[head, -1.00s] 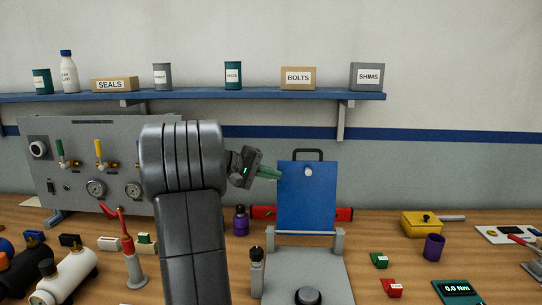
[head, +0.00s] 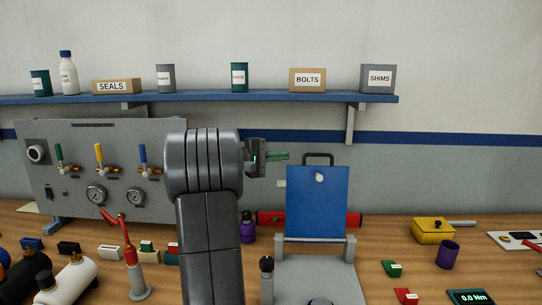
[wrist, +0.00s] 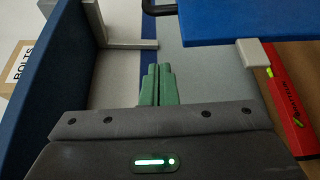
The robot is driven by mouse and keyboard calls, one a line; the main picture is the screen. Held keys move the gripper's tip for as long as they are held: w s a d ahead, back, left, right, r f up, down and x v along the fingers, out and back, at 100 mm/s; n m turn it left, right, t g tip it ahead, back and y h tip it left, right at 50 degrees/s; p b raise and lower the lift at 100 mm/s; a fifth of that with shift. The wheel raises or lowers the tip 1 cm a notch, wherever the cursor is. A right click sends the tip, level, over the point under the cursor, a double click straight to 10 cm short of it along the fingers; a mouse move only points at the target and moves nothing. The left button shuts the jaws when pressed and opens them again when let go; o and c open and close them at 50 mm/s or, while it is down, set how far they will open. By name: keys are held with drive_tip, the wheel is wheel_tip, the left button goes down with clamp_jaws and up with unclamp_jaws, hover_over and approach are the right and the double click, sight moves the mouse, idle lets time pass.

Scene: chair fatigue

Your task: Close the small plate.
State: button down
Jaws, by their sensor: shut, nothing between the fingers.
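The small plate is a blue panel (head: 317,203) with a dark handle (head: 318,158) on its top edge. It stands upright, hinged at the back of a grey base (head: 318,280) on the bench. My gripper (head: 287,156) has green fingers pressed together with nothing between them. In the head view it is left of the plate, near the height of its top edge, with a small gap. In the wrist view the shut fingers (wrist: 158,85) point past the plate, whose blue edge (wrist: 240,22) shows at upper right, apart from them.
A shelf (head: 200,98) with boxes and cans runs along the wall above. A red level (head: 270,218) lies behind the plate. A gauge panel (head: 110,190) stands at left.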

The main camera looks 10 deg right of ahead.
drive_tip(key=s+d, duration=0.1)
drive_tip(key=d, duration=0.1)
drive_tip(key=s+d+p, duration=0.1)
drive_tip(key=s+d, duration=0.1)
drive_tip(key=shift+r, duration=0.15)
drive_tip(key=shift+s, duration=0.1)
idle(0.5)
